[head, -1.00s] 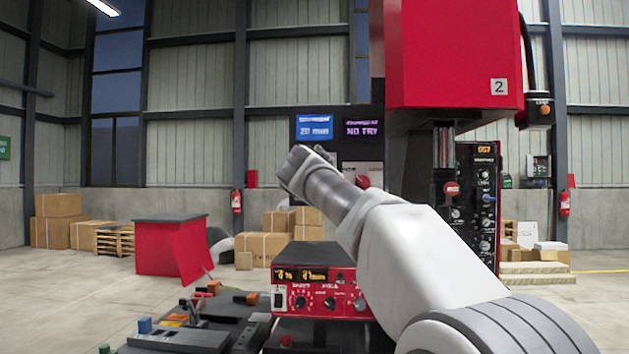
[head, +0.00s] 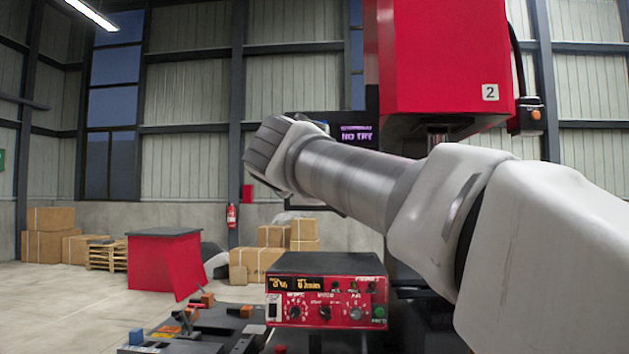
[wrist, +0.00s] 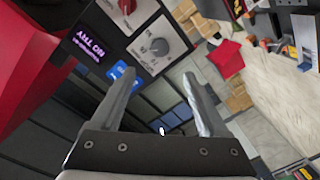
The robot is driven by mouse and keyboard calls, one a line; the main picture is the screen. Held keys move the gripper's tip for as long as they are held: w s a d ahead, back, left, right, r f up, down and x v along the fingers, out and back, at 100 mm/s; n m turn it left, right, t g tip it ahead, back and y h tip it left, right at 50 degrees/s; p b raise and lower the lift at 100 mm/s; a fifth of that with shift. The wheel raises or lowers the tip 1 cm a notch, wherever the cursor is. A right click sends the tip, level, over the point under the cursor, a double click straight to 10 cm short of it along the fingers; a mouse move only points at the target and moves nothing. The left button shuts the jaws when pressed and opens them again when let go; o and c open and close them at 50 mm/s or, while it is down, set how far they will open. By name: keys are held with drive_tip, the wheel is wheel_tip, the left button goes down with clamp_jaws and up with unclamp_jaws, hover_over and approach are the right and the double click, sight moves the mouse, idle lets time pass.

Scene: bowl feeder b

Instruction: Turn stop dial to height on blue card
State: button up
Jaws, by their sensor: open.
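In the wrist view, a grey dial (wrist: 158,46), probably the stop dial, sits on a white panel (wrist: 138,32) just beyond and above my fingertips. A red knob (wrist: 127,5) is beside it at the top edge. The blue card (wrist: 122,75) is partly hidden behind my left finger, its writing too small to read. My gripper (wrist: 164,76) is open and empty, its fingers apart and clear of the dial.
A purple "NO TRY" display (head: 356,135) stands beside the blue card; it also shows in the wrist view (wrist: 89,45). A red machine head (head: 440,55) hangs right of it. A red control box (head: 326,290) stands below my arm. Open floor lies at left.

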drive_tip(key=s, duration=0.3)
drive_tip(key=shift+s, duration=0.25)
drive_tip(key=s+d+f+m+g+h, duration=0.1)
drive_tip(key=s+d+f+m+g, duration=0.2)
drive_tip(key=d+f, duration=0.5)
drive_tip(key=s+d+f+m+g+h, duration=0.1)
drive_tip(key=s+d+f+g, duration=0.2)
drive_tip(key=s+d+f, duration=0.55)
drive_tip(key=s+d+f+m+g+y, duration=0.1)
drive_tip(key=s+f+m+g, duration=0.1)
drive_tip(key=s+f, duration=0.45)
drive_tip(key=s+d+f+m+g, duration=0.1)
drive_tip(key=s+f+g, duration=0.15)
drive_tip(key=f, duration=0.75)
drive_tip(key=s+d+f+m+g+y, duration=0.1)
drive_tip(key=s+f+m, duration=0.1)
drive_tip(key=s+f, duration=0.45)
wheel_tip(320, 180, up, 19)
drive_tip(key=p, duration=2.1)
drive_tip(key=shift+w, duration=0.35)
